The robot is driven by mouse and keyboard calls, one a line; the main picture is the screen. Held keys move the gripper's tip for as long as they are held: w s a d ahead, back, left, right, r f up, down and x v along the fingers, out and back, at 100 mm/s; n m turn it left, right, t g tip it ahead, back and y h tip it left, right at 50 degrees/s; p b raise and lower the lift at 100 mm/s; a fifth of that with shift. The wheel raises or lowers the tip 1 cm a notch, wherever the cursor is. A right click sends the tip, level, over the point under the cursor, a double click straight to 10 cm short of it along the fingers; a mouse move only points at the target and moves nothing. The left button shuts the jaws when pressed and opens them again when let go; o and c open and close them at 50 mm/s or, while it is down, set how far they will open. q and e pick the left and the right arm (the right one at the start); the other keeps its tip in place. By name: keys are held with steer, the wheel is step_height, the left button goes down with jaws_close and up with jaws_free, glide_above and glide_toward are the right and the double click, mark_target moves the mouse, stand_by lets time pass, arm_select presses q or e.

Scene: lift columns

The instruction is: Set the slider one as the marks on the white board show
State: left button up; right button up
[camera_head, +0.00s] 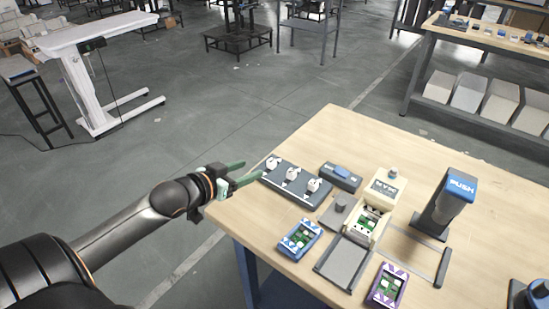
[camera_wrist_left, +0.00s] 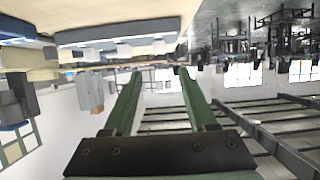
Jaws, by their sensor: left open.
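The slider panel (camera_head: 318,203) is a dark flat box at the table's far left edge, with three white knobs in a row: a left knob (camera_head: 272,163), a middle knob (camera_head: 292,174) and a right knob (camera_head: 313,185). White marks beside the knobs are too small to read. My left gripper (camera_head: 251,170) is open and empty, its green fingers just left of the panel, apart from the knobs as far as I can tell. The fingers also show in the left wrist view (camera_wrist_left: 160,71). I cannot make out a white board with marks. My right gripper is not in view.
On the wooden table (camera_head: 340,125) stand a dark box with a blue top (camera_head: 341,172), a cream machine (camera_head: 383,190), a blue-framed board (camera_head: 299,239), a purple-framed board (camera_head: 387,287) and a blue PUSH post (camera_head: 447,205). The table's far part is clear.

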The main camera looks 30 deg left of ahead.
mark_target(272, 161)
arm_select(q)
steer(key=x, duration=1.1)
steer(key=shift+w+d+f+b, duration=0.1)
steer(key=shift+b, duration=0.3)
jaws_close()
stand_by(0.9)
